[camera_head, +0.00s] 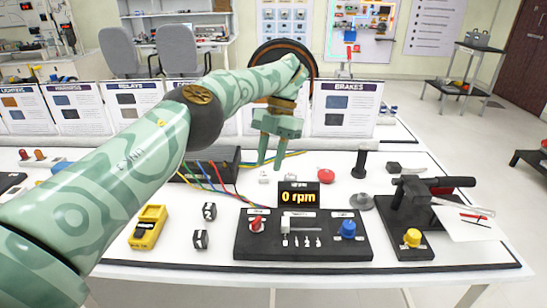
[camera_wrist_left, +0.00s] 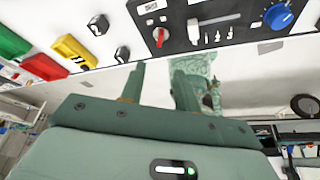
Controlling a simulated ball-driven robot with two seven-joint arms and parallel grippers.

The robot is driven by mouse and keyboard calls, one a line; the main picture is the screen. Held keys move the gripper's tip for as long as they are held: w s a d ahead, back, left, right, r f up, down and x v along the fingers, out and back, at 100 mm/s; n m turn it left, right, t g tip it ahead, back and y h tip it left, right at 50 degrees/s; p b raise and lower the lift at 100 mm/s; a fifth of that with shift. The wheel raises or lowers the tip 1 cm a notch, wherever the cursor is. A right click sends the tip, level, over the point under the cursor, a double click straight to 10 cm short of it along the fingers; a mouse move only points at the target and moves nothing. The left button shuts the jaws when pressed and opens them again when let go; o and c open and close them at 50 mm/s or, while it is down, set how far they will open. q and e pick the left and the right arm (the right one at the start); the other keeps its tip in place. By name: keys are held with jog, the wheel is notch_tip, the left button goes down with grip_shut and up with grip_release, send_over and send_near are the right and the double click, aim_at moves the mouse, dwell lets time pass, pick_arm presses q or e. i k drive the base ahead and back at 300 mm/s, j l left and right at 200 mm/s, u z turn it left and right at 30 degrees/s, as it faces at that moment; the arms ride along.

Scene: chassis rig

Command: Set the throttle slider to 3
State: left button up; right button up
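The black control panel (camera_head: 253,247) lies flat on the white table, with an upright display reading 0 rpm (camera_head: 298,197) behind it. The throttle slider (camera_head: 302,224) is the pale slot in the panel's middle, above several small white marks. It also shows at the top of the left wrist view (camera_wrist_left: 217,20), where a pale knob seems to sit at its left end. My left gripper (camera_head: 271,164) is open and empty, fingers pointing down, above the table behind the panel and apart from it. Its two fingers show in the left wrist view (camera_wrist_left: 158,85). My right gripper is not in view.
A red knob (camera_head: 257,225) and a blue knob (camera_head: 348,229) flank the slider. A yellow meter (camera_head: 148,227) and two dark cubes stand left of the panel. A black fixture with a yellow button (camera_head: 412,237) stands right. Colored wires lie behind.

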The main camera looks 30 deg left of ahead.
aim_at(285, 220)
jog(key=k, duration=1)
